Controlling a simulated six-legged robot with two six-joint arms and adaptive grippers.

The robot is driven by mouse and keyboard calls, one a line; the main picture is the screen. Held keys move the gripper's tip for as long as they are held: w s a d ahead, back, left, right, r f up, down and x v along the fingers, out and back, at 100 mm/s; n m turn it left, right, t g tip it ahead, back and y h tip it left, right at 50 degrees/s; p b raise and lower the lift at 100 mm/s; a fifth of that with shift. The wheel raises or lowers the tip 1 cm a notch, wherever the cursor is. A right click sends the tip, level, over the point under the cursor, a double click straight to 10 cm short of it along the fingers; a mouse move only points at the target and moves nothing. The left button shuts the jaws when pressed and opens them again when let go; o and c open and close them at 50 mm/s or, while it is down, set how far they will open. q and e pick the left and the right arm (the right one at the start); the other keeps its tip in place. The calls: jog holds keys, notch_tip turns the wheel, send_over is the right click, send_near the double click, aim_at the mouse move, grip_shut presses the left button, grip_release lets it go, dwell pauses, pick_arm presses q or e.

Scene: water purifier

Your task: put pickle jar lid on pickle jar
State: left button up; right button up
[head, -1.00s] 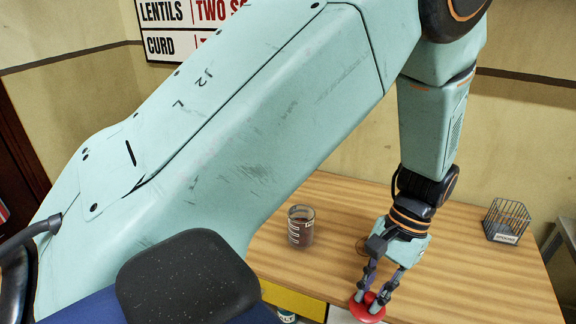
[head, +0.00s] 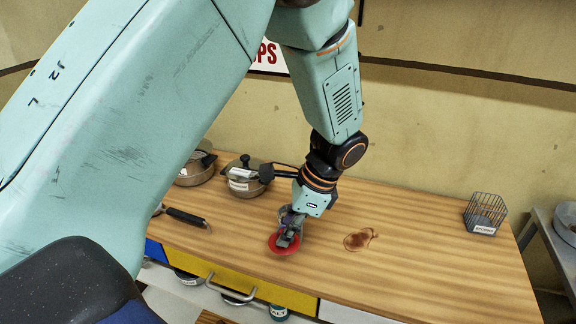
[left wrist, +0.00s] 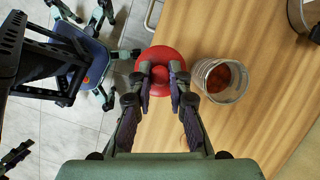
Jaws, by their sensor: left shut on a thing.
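The red pickle jar lid (head: 284,247) is held by its knob in my left gripper (head: 289,236), near the table's front edge. In the left wrist view, the fingers (left wrist: 160,84) are closed around the knob of the round lid (left wrist: 161,56). The glass pickle jar (left wrist: 221,80) stands open on the table just right of the lid in that view, with dark red contents. The lid is beside the jar, not over its mouth. In the head view, the jar is mostly hidden behind my gripper. My right gripper cannot be made out.
Two lidded pots (head: 196,170) (head: 243,179) and a dark handle (head: 187,217) are left of my gripper. A wire basket (head: 485,214) stands at the far right. The wooden tabletop (head: 420,260) between is mostly clear.

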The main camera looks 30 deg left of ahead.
pick_arm(q)
jog(key=w+a+r+m+t+p, duration=0.4)
jog(key=w+r+m+t, duration=0.25)
jog(key=m, duration=1.05)
jog(key=shift+g+h, duration=0.25)
jog(key=shift+h, duration=0.15)
jog(key=f+b, duration=0.1)
jog(key=b, duration=0.1)
jog(key=f+b, duration=0.2)
jog(key=w+f+b, duration=0.1)
jog(key=f+b, duration=0.1)
jog(key=shift+d, duration=0.2)
jog(key=shift+s+a, duration=0.1)
jog(key=shift+r, duration=0.1)
